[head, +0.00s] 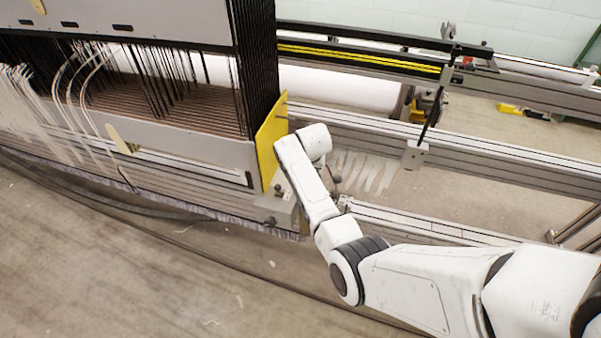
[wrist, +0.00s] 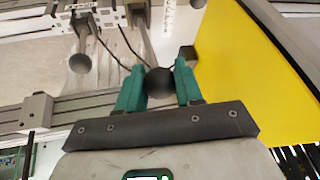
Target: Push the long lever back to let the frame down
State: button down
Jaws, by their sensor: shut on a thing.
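My gripper (wrist: 159,85) shows in the wrist view with its two teal fingers closed on either side of a round black ball knob (wrist: 158,81). In the head view my wrist is beside the yellow end plate (head: 270,138) of the grey frame (head: 190,143), and the fingers and knob are hidden behind the arm. The yellow plate also shows in the wrist view (wrist: 235,75), to the right of the fingers and apart from them.
A second black ball knob (wrist: 80,63) stands to the left of my fingers. A grey rail (wrist: 85,108) runs below it. Dense black cords (head: 257,60) hang above the frame. Metal beams (head: 480,155) cross to the right, and open floor (head: 200,285) lies in front.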

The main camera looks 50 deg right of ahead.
jog(key=shift+w+d+r+y+b, duration=0.15)
jog(key=shift+w+d+y, duration=0.1)
jog(key=shift+d, duration=0.25)
jog(key=shift+w+d+y+b, duration=0.15)
jog(key=shift+d+y, duration=0.1)
jog(key=shift+d, duration=0.25)
jog(key=shift+w+d+b, duration=0.2)
jog(key=shift+d+b, duration=0.1)
jog(key=shift+d, duration=0.2)
jog(key=shift+w+d+b, duration=0.15)
jog(key=shift+d+b, duration=0.1)
jog(key=shift+d, duration=0.25)
jog(key=c, duration=0.8)
grip_release()
jog(key=shift+d, duration=0.1)
jog(key=shift+r, duration=0.15)
jog(key=p+v, duration=0.1)
jog(key=v, duration=0.9)
jog(key=shift+r, duration=0.35)
jog(key=shift+f, duration=0.1)
